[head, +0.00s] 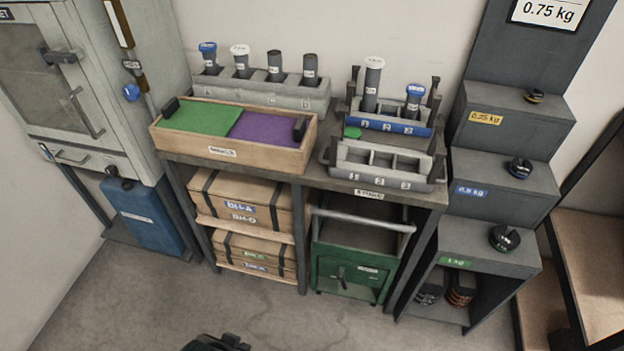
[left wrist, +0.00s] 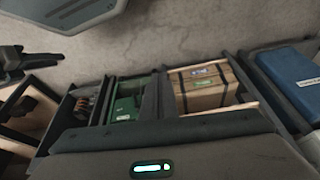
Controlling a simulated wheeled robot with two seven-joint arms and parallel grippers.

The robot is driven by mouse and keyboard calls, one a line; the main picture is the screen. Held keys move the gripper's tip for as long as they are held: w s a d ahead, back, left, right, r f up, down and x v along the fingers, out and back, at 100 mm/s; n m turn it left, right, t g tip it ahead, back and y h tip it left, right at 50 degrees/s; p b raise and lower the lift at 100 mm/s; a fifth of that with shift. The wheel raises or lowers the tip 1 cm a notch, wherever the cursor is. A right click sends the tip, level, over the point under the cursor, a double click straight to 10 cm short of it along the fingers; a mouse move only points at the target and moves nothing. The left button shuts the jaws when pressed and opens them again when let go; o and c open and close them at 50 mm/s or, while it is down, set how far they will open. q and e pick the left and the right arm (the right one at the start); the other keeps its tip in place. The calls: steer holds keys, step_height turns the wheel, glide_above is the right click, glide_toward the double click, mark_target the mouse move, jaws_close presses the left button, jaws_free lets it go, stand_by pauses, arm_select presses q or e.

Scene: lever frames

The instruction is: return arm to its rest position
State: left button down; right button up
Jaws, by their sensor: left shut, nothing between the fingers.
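My left gripper (head: 225,343) shows as a dark shape at the bottom edge of the head view, cut off by the frame. It is shut and empty, over the bare floor in front of the bench, apart from everything. In the left wrist view a dark housing with a lit strip fills the bottom. A dark jointed part at the left edge of that view may be my right gripper, but its jaws cannot be made out. The head view does not show my right gripper.
A bench (head: 400,195) holds a wooden tray (head: 235,152), a grey rack (head: 270,92) of tubes and smaller racks. Boxes (head: 240,203) and a green crate (head: 350,275) are below. Stepped weight shelves (head: 505,125) stand right, a blue canister (head: 145,215) left. The front floor (head: 130,310) is clear.

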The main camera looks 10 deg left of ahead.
arm_select(q)
steer(key=d+f+t, duration=0.1)
steer(key=d+f, duration=0.1)
steer(key=f, duration=1.1)
steer(key=d+f+t+h, duration=0.1)
steer(key=d+f, duration=0.1)
steer(key=f, duration=1)
steer(key=shift+s+f+t, duration=0.3)
steer(key=shift+s+f, duration=0.05)
steer(key=shift+s, duration=0.05)
